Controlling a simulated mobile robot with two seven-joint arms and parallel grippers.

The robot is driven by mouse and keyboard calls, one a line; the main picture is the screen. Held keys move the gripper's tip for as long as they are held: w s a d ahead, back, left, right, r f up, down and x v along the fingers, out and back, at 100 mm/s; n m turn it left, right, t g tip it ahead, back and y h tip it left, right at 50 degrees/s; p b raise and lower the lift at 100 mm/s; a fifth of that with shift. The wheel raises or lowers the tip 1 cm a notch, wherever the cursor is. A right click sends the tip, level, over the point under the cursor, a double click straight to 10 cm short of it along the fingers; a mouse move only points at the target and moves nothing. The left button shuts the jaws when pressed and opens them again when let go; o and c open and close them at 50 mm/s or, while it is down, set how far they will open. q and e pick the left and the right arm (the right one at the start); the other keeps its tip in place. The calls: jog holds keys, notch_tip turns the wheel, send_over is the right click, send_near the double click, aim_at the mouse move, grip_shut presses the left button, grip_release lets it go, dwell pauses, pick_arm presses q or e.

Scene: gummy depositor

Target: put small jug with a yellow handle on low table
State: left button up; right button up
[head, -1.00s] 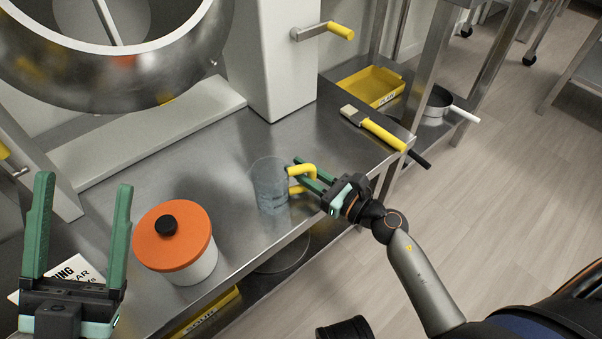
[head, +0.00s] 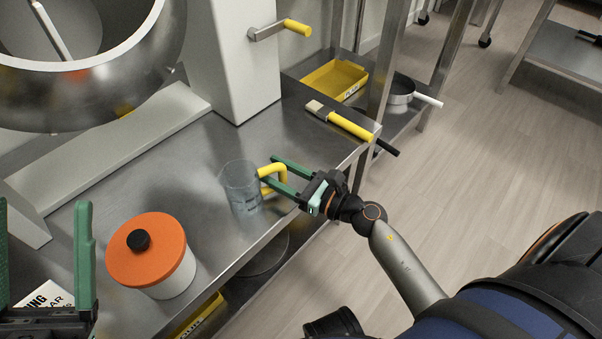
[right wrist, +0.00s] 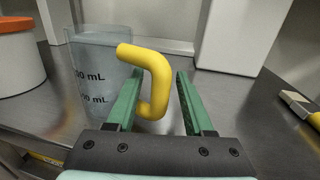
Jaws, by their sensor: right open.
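The small clear jug (head: 240,190) stands upright on the steel bench near its front edge. Its yellow handle (head: 284,178) points right, towards my right gripper. My right gripper (head: 268,170) is open, one finger on each side of the handle. In the right wrist view the handle (right wrist: 158,75) lies between the two green fingers, nearer the left one, and volume marks show on the jug (right wrist: 95,80). My left gripper (head: 43,204) is open and empty at the lower left, partly cut off. I cannot tell which surface is the low table.
A white pot with an orange lid (head: 145,250) stands left of the jug. A yellow-handled brush (head: 340,120) lies at the bench's right end. A yellow tray (head: 335,80) and a pan (head: 400,90) sit beyond. A steel table (head: 565,55) stands at the upper right, across open floor.

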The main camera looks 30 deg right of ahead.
jog(key=v, duration=1)
jog(key=s+a+r+m+t+y, duration=0.2)
jog(key=a+r+m, duration=0.1)
jog(key=r+m, duration=0.5)
jog(key=s+a+r+m+t+y, duration=0.2)
jog(key=s+a+r+m, duration=0.1)
jog(key=r+m, duration=0.6)
jog(key=s+a+r+m+t+y, duration=0.1)
jog(key=a+r+m, duration=0.3)
jog(key=r+m, duration=0.4)
jog(key=s+m+y, duration=0.1)
jog(key=m, duration=0.4)
jog(key=shift+s+a+r+t, duration=0.2)
jog(key=shift+s+r+t, duration=0.05)
jog(key=shift+r+t, duration=0.15)
jog(key=shift+w, duration=0.1)
